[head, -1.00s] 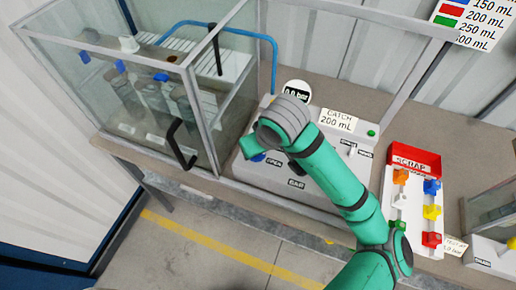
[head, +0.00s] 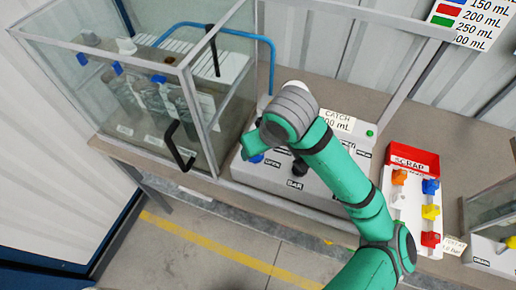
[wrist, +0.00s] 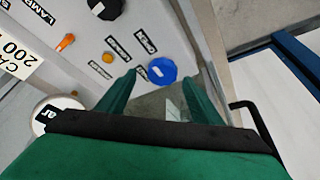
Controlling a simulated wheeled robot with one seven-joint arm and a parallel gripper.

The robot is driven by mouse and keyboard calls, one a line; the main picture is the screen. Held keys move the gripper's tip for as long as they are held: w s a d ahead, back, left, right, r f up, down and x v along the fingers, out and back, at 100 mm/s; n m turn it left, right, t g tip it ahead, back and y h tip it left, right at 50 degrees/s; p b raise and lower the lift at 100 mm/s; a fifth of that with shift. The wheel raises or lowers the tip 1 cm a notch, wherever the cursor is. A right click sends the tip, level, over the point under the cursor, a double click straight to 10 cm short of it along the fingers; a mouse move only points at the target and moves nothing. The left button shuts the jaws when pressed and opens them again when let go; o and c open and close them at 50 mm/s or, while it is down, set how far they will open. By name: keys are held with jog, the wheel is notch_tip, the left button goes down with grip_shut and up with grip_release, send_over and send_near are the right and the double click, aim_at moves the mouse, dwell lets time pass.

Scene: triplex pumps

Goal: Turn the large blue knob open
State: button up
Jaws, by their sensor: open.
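The large blue knob (wrist: 161,71) is round with a pale mark on its face. It sits on the light grey panel beside the OPEN label (wrist: 145,42) in the wrist view. In the head view the knob (head: 257,158) shows partly, below my gripper (head: 254,146). My green gripper (wrist: 158,78) is open in the wrist view, with one finger on each side of the knob in the picture. I cannot tell how far the fingertips are from the knob or whether they touch it.
A black knob (wrist: 106,8), an orange switch (wrist: 66,42) and an orange button (wrist: 108,57) share the panel. A glass case (head: 215,110) with a black handle (head: 180,147) stands left of it. A red scrap tray (head: 414,158) and coloured pieces lie right.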

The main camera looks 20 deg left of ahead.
jog(key=v, duration=0.7)
jog(key=shift+s+a+r, duration=0.15)
jog(key=shift+s+r, duration=0.1)
jog(key=shift+w, duration=0.1)
